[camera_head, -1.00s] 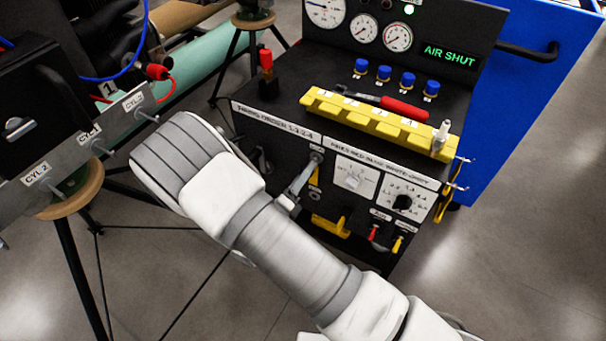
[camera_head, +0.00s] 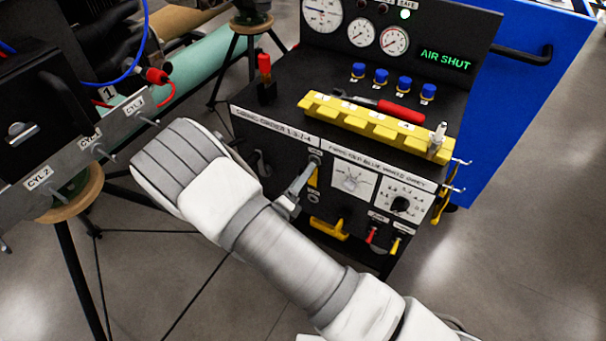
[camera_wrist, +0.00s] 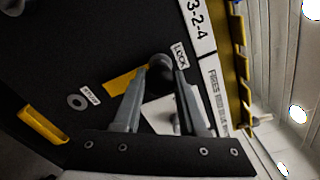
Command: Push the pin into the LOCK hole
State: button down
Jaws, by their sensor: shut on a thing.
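In the wrist view the two grey fingers of my gripper (camera_wrist: 160,75) reach to the dark panel and close around a dark round pin head (camera_wrist: 159,64). The pin is beside the white LOCK label (camera_wrist: 180,56). The fingers cover most of the pin, and I cannot see the LOCK hole or how deep the pin sits. A second, empty-looking ringed hole (camera_wrist: 77,101) with a small label lies to the left. In the head view my gripper (camera_head: 308,168) touches or nearly touches the front panel (camera_head: 285,160), partly hidden by my arm.
A yellow strip (camera_wrist: 124,81) lies beside the pin. A yellow rack (camera_head: 375,127) and a red-handled tool (camera_head: 400,110) lie on top. A cylinder stand (camera_head: 65,160) is at left.

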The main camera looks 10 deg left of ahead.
jog(key=shift+w+d+r, duration=0.15)
jog(key=shift+w+r, duration=0.05)
jog(key=shift+w, duration=0.2)
jog(key=c, duration=0.6)
grip_release()
jog(key=shift+o, duration=1.1)
jog(key=shift+w+d+f, duration=0.1)
jog(key=shift+w+f, duration=0.1)
jog(key=shift+o, duration=0.8)
jog(key=shift+s, duration=0.15)
jog(key=shift+s, duration=0.15)
jog(key=p+v, duration=0.1)
jog(key=v, duration=0.6)
